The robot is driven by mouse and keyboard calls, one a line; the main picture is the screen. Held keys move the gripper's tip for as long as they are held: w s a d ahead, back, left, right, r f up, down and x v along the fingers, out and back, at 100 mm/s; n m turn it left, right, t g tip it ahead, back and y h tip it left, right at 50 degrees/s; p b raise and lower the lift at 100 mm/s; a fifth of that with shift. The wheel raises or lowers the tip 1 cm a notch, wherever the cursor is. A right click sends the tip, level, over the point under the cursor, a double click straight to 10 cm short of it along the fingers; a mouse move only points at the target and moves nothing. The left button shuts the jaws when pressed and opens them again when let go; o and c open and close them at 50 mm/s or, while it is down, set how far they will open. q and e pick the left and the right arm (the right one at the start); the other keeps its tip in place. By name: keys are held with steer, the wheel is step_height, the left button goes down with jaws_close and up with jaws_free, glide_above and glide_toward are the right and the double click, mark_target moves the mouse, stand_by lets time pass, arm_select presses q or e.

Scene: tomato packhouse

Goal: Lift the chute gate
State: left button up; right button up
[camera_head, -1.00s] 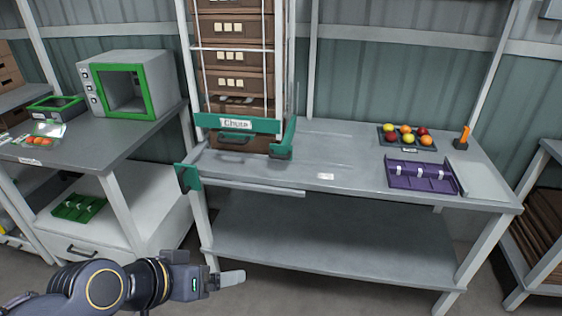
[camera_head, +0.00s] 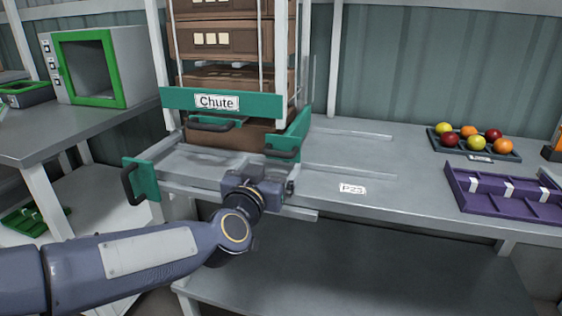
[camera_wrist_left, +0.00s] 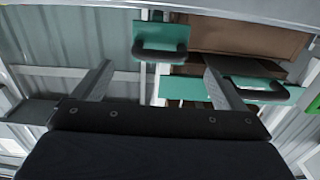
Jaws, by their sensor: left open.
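The chute is a stack of brown crates in a white frame, with a green board labelled "Chute" (camera_head: 178,98) across it and a dark handle (camera_head: 210,124) below the label. A green plate with a dark handle (camera_head: 285,152) stands at its right. Another green plate (camera_head: 147,180) with a handle is at the tray's front left. I cannot tell which part is the gate. My left gripper (camera_head: 258,186) is in front of and below the right plate, fingertips hidden. In the left wrist view, my open, empty fingers (camera_wrist_left: 158,78) face the right plate (camera_wrist_left: 160,35), apart from it.
A grey table (camera_head: 400,190) carries a tray of colourful fruit (camera_head: 432,140) and a purple divided tray (camera_head: 500,206) at right. A green-framed box (camera_head: 110,104) stands on the left bench. The table between chute and trays is mostly clear.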

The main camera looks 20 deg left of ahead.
mark_target(277, 156)
arm_select(q)
steer(key=w+b, duration=0.1)
steer(key=w, duration=0.4)
steer(key=shift+w+d, duration=0.1)
steer(key=shift+w, duration=0.1)
steer(key=shift+w+b, duration=0.3)
steer(key=shift+w, duration=0.45)
